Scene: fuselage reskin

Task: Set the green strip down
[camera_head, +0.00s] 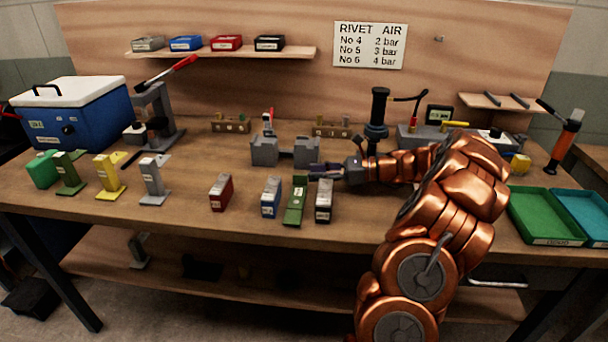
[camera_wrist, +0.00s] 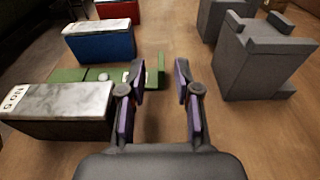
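A green strip (camera_head: 295,207) with an upturned end lies on the bench between a blue box and a black box. My gripper (camera_head: 314,171) reaches in from the right, just behind the strip's upturned end.
The blue box (camera_head: 271,196), black box (camera_head: 323,201) and red box (camera_head: 220,193) stand close by. A grey fixture (camera_head: 284,151) is behind them. Another green bracket (camera_head: 69,174) stands at left. Green (camera_head: 540,218) and teal (camera_head: 588,214) trays are at right. Bench front-left of the red box is clear.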

